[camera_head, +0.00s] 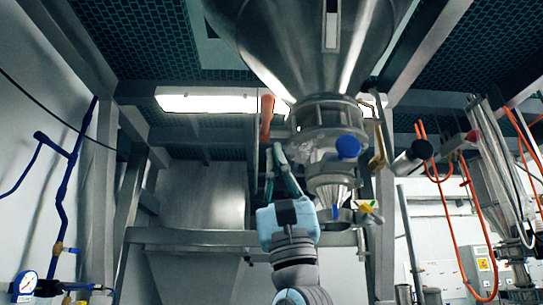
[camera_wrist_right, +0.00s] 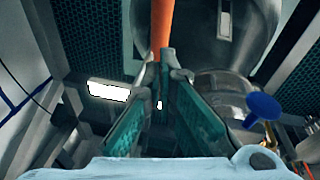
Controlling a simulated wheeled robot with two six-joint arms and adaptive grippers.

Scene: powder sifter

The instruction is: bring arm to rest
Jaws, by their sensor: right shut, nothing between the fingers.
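My right arm comes up from the bottom middle of the head view, with its light-blue gripper (camera_head: 275,160) pointing upward below the big steel hopper. The gripper is shut and empty, and its green-padded fingers (camera_wrist_right: 164,74) come together at the tips in the right wrist view. An orange handle (camera_head: 267,118) hangs just above the fingertips. It also shows in the right wrist view (camera_wrist_right: 162,25), in line with the tips; I cannot tell whether they touch. My left gripper is not in view.
The steel hopper (camera_head: 300,45) and its outlet, with a blue knob (camera_head: 347,147), stand close above and right of the gripper. A grey crossbeam (camera_head: 190,237) runs behind the arm. Orange hoses (camera_head: 470,200) hang at right; blue pipes (camera_head: 62,205) run along the left wall.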

